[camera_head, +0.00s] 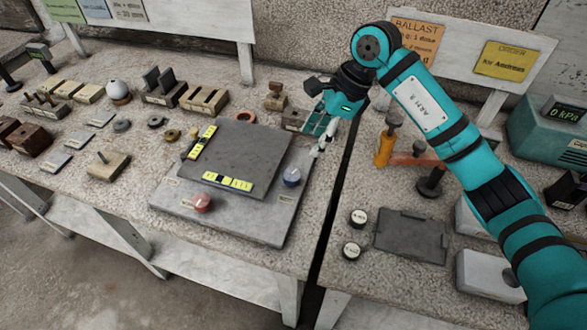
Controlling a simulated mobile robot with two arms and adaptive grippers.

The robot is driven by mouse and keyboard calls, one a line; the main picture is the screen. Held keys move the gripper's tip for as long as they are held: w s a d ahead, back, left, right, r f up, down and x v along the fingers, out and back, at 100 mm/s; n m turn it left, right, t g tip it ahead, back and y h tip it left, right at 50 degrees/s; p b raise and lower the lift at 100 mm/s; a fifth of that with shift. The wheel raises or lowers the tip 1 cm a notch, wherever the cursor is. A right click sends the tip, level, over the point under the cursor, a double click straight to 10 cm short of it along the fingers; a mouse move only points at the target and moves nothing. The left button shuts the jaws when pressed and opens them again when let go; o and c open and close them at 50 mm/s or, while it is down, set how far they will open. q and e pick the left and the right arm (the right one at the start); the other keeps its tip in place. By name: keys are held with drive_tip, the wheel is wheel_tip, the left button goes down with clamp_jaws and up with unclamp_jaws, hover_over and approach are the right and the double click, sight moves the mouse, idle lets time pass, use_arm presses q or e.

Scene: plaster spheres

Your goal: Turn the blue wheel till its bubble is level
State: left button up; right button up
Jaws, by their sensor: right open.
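The blue wheel (291,177) sits at the right side of a grey levelling plate (265,222). A red wheel (201,203) sits at the plate's front left. A yellow vial (228,182) lies along the front of the dark raised slab (245,152), and another yellow vial (202,142) lies along its left side. The bubbles are too small to read, and I cannot tell which vial goes with the blue wheel. My right gripper (318,148) is open, pointing down, behind and slightly right of the blue wheel, apart from it. My left gripper is out of view.
A narrow gap (340,190) separates this table from the right one. An orange-handled tool (384,149), a dark plate (411,235) and two round knobs (357,217) lie on the right table. Blocks and small parts fill the left table's back and left.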

sight(292, 174)
drive_tip(key=p+x, duration=0.2)
drive_tip(key=x, duration=1)
drive_tip(key=shift+w+a+f, duration=0.15)
drive_tip(key=shift+f, duration=0.15)
drive_tip(key=c, duration=0.9)
